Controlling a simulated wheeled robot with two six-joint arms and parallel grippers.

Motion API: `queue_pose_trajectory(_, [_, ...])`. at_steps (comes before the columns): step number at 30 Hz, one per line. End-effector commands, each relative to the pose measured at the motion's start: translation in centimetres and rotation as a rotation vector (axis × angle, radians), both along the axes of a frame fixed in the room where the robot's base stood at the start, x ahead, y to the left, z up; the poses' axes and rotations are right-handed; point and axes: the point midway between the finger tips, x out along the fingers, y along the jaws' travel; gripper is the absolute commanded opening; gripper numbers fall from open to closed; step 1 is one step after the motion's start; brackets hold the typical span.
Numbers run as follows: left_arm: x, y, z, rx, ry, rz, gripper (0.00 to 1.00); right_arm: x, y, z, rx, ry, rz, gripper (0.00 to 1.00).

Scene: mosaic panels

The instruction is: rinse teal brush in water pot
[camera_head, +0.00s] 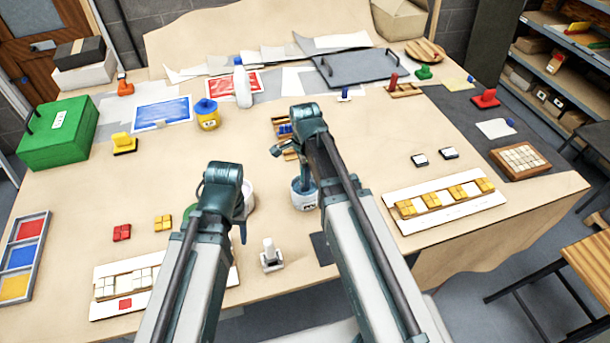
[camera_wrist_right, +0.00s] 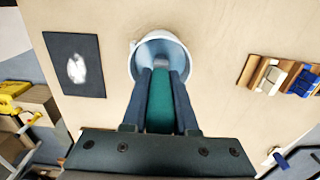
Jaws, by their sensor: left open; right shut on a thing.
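The water pot (camera_head: 304,201), pale with a blue band and a label, stands on the table below my right gripper (camera_head: 303,181). In the right wrist view the round pot (camera_wrist_right: 180,43) is straight ahead of the fingers. My right gripper (camera_wrist_right: 160,80) is shut on the teal brush (camera_wrist_right: 160,115), whose far end points into the pot's mouth. The brush tip is hard to make out, and its depth in the pot cannot be told. My left gripper (camera_head: 241,228) is open, mostly hidden behind its own arm, beside a pale cup (camera_head: 249,195).
A small white stamp-like block (camera_head: 271,255) stands in front between the arms. A yellow pot with a blue top (camera_head: 207,114) and a white bottle (camera_head: 242,83) stand further back. Mosaic panels (camera_head: 450,217) lie right and front left. A dark mat (camera_wrist_right: 75,65) lies beside the pot.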

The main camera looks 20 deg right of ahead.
Motion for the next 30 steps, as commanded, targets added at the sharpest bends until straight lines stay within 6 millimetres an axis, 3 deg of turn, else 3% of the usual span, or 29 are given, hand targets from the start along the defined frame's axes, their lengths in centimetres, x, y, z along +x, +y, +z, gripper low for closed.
queue_pose_trajectory(8, [0.0,0.0,0.3,0.0,0.0,0.0,0.5,-0.1,0.0,0.3,0.001,0.003,0.0,0.0])
queue_pose_trajectory(30, [0.0,0.0,6.0,-0.001,0.0,0.005,0.5,-0.1,0.0,6.0,0.0,0.001,0.0,0.0])
